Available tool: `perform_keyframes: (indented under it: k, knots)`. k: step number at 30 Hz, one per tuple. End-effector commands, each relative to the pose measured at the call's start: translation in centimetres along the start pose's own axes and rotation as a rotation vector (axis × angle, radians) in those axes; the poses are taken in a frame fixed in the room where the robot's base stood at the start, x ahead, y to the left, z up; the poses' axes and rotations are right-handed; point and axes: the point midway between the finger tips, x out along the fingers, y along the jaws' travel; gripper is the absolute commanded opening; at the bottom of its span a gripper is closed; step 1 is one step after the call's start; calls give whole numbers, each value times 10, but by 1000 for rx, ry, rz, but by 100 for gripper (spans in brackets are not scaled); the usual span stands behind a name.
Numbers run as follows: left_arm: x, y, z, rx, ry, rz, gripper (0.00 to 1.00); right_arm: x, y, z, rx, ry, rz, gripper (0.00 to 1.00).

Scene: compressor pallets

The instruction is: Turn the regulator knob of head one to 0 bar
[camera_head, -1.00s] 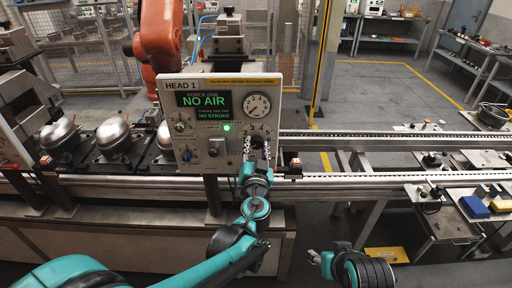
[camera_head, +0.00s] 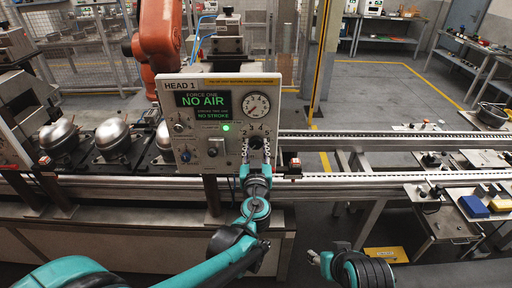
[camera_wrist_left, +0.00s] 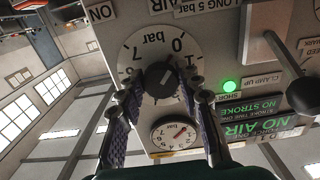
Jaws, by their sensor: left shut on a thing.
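The HEAD 1 panel (camera_head: 205,130) stands upright at the centre of the head view. Its black regulator knob (camera_wrist_left: 162,80) sits on a round bar scale with 0, 1 and 7 legible in the left wrist view. The knob's pale mark points up-right in that view, toward the 0 and 1 side; the exact value is hard to tell. My left gripper (camera_wrist_left: 165,98) is shut on the knob, a finger on each side. In the head view my left gripper (camera_head: 256,155) covers the lower part of the scale. The panel's screen (camera_head: 204,104) reads NO AIR and NO STROKE.
A pressure gauge (camera_head: 256,104) sits above the knob, its needle low at the left. A green lamp (camera_head: 226,128) is lit, and a lever and smaller knobs are left of the regulator. Conveyor rails (camera_head: 350,180) run behind my arm. My right gripper (camera_head: 314,257) is low, away from the panel.

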Motion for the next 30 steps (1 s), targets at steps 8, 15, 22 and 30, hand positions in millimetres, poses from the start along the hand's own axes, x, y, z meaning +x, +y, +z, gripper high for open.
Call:
perform_keyframes:
  k: [8, 15, 22, 30]
  knots:
    - [-1, 0, 1, -2, -1, 1, 56, 0, 0, 0, 0, 0, 0, 49]
    - [0, 0, 0, 0, -1, 0, 56, 0, 0, 0, 0, 0, 0, 49]
    - [-16, 1, 0, 0, 0, 3, 56, 0, 0, 0, 0, 0, 0, 49]
    - [-74, 1, 1, 0, -1, 4, 56, 0, 0, 0, 0, 0, 0, 49]
